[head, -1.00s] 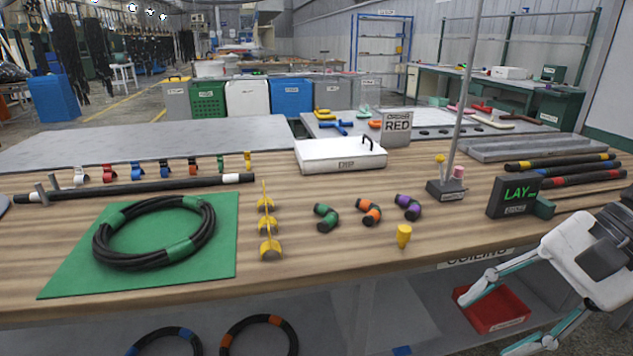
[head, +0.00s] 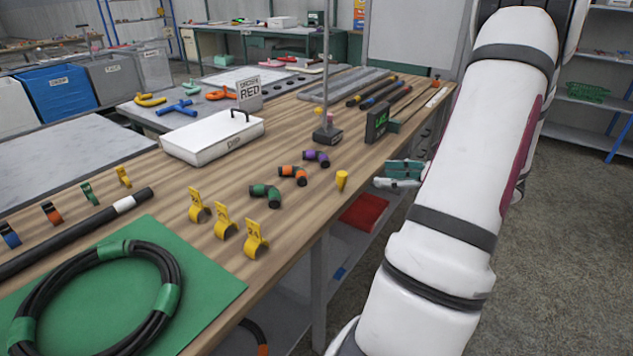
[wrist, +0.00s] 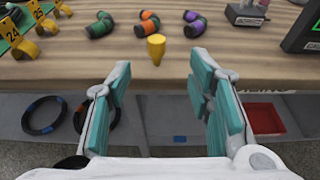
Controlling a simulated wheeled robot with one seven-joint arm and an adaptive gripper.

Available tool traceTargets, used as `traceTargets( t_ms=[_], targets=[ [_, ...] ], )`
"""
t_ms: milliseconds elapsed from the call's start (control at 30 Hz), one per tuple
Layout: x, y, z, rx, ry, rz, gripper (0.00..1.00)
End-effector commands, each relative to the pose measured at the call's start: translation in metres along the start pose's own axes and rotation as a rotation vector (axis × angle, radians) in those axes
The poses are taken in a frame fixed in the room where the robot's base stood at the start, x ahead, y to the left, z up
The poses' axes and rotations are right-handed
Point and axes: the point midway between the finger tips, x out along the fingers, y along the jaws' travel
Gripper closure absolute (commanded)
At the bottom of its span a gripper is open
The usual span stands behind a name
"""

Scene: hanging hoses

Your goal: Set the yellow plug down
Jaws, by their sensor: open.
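The yellow plug (head: 341,180) stands upright on the wooden table near its front edge, wide end up. It also shows in the wrist view (wrist: 156,48), a little beyond my fingertips and between their lines. My gripper (head: 402,175) is beside the table's front edge in the head view, partly hidden by my arm. In the wrist view its teal-padded fingers (wrist: 160,80) are spread wide with nothing between them. The gripper and the plug are apart.
Green, orange and purple banded elbow hoses (head: 293,175) lie just behind the plug. Yellow numbered clips (head: 226,228) stand to the left. A post base (head: 327,135) and the LAY sign (head: 377,121) stand further back. A red bin (head: 363,212) sits below the table.

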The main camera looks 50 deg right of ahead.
Motion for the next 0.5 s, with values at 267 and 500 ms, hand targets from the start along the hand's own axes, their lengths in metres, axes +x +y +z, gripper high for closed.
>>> traceTargets(
  t_ms=[267, 500],
  targets=[
    [0.049, 0.001, -0.001, -0.002, 0.000, 0.005, 0.53],
    [0.080, 0.001, -0.001, -0.001, 0.000, 0.004, 0.53]
  ],
)
